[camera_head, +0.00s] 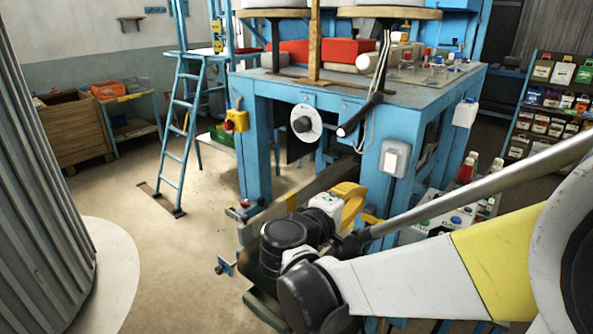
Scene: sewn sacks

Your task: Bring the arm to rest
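My arm (412,278) reaches in from the right edge as a thick white and yellow link. It bends at a black joint (308,296) near the bottom middle. Further black and white joints (285,245) fold up and away toward the blue machine. The arm's far end lies near a yellow curved part (347,205); I cannot tell whether that part is mine. No gripper fingers can be made out, and I cannot see anything held.
A blue machine frame (256,140) with a grey top stands close beyond the arm. A blue ladder (181,125) stands left of it. A ribbed grey column (40,180) fills the left edge. A rack of packets (552,105) stands at right. The floor at centre left is clear.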

